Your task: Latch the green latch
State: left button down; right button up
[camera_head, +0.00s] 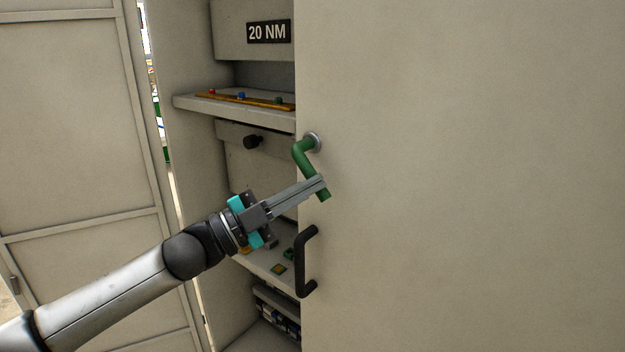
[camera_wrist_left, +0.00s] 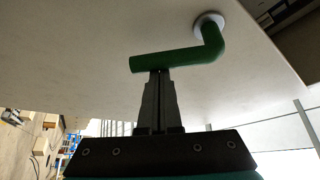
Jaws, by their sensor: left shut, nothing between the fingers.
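The green latch (camera_head: 303,158) is a bent handle on a round grey mount near the left edge of the large beige door panel (camera_head: 460,180). In the head view its arm slants down to the right. My left gripper (camera_head: 320,185) is shut and empty, its fingertips at the lower part of the latch arm. In the left wrist view the closed fingers (camera_wrist_left: 160,75) meet the underside of the green latch (camera_wrist_left: 180,58) near its free end; whether they touch cannot be told for certain. My right gripper is not in view.
A black pull handle (camera_head: 304,262) sits on the door below the latch. Behind the door's left edge is an open cabinet with a shelf (camera_head: 190,102), a "20 NM" label (camera_head: 269,32) and a black knob (camera_head: 252,142). A beige panel (camera_head: 80,120) stands at left.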

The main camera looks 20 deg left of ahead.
pick_arm(q)
jog(key=a+m+g, duration=0.1)
jog(key=m, duration=0.1)
jog(key=w+a+f+m+g+p, duration=0.1)
jog(key=m, duration=0.1)
jog(key=a+f+m+g+y+p, duration=0.1)
jog(key=m, duration=0.1)
jog(key=shift+w+a+m, duration=0.2)
jog(key=shift+a+m, duration=0.1)
jog(key=shift+a, duration=0.05)
jog(key=shift+a+p, duration=0.1)
jog(key=shift+p, duration=0.2)
dwell(0.4)
